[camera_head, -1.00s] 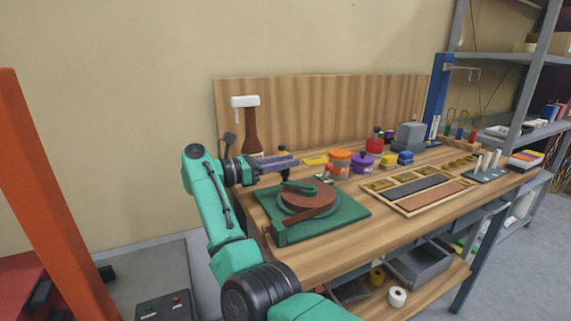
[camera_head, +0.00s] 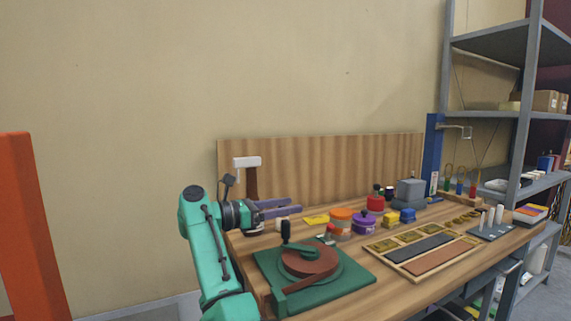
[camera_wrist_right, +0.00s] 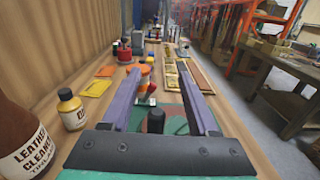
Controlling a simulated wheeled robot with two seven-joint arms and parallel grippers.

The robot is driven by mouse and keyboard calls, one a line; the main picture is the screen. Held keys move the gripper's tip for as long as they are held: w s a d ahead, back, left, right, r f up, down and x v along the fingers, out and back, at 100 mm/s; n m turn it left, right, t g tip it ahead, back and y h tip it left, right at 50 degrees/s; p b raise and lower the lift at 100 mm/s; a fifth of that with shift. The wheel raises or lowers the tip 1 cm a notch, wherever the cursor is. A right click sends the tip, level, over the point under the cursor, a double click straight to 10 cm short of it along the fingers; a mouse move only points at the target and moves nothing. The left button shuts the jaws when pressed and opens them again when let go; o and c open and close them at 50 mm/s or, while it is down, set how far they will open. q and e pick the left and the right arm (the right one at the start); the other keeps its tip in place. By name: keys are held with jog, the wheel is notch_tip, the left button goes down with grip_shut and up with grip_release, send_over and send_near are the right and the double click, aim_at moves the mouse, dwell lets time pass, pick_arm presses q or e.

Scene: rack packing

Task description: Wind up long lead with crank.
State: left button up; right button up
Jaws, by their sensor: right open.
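The winder is a green base (camera_head: 345,285) with a red-brown reel (camera_head: 318,262) on the bench. A brown strap, which looks like the long lead (camera_head: 310,282), lies along the reel's near side. The crank's black handle (camera_head: 286,231) stands upright at the reel's far left. My right gripper (camera_head: 298,207) is open and empty, with its two purple fingers above and behind the handle in the head view. In the right wrist view the black handle (camera_wrist_right: 155,121) shows low between the spread fingers, and the reel is mostly hidden. My left gripper is not in view.
A leather cleaner bottle (camera_wrist_right: 25,140) and a small yellow-labelled bottle (camera_wrist_right: 71,108) stand close left of my right gripper. Orange (camera_head: 341,221) and purple (camera_head: 363,223) tubs stand behind the winder. A wooden tray (camera_head: 450,262) lies to the right.

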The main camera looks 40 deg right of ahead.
notch_tip(320, 180, up, 15)
jog(key=p, duration=0.8)
jog(key=shift+r, duration=0.2)
